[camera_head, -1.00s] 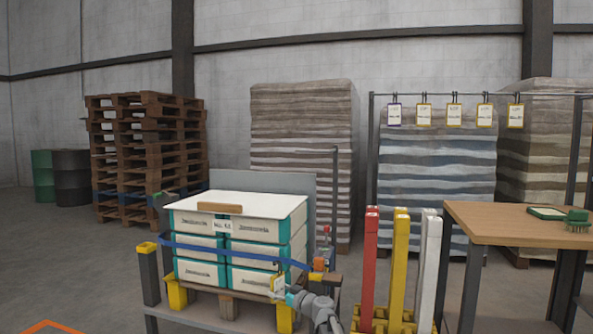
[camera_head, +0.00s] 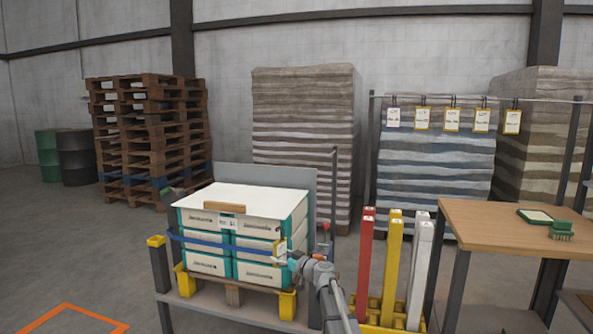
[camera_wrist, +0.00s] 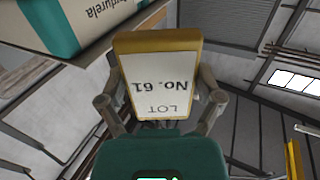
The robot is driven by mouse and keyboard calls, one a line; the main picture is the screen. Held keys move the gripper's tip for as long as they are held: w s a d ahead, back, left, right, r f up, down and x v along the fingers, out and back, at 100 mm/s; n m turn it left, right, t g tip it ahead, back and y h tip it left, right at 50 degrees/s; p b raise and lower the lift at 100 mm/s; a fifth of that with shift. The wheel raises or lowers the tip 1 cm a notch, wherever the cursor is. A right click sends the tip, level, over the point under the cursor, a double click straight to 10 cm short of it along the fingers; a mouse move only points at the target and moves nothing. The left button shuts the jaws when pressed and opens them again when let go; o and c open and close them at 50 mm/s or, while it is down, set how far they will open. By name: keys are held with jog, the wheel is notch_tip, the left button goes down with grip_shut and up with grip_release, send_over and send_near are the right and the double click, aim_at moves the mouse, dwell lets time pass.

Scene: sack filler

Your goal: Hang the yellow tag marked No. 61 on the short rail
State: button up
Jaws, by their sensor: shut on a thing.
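The yellow-edged tag (camera_wrist: 160,80) reads "LOT No. 61", upside down in the wrist view, with its white face towards the camera. My gripper (camera_wrist: 160,108) is shut on it, one finger at each side edge. A rail (camera_head: 470,96) at the back right carries several hanging tags, mostly yellow-edged, the leftmost dark-edged. I cannot tell which rail is the short one; a thin post (camera_head: 334,185) stands behind the stack's right side.
Red (camera_head: 366,250), yellow (camera_head: 391,265) and white (camera_head: 419,270) uprights stand right of my arm. A wooden table (camera_head: 490,222) with a green brush (camera_head: 561,230) is further right. Stacked pallets (camera_head: 150,140) stand at the back left. Floor at the left is open.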

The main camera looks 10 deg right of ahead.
notch_tip(320, 180, up, 36)
jog(key=p, duration=3.4)
jog(key=shift+f, duration=0.15)
jog(key=shift+a, duration=0.15)
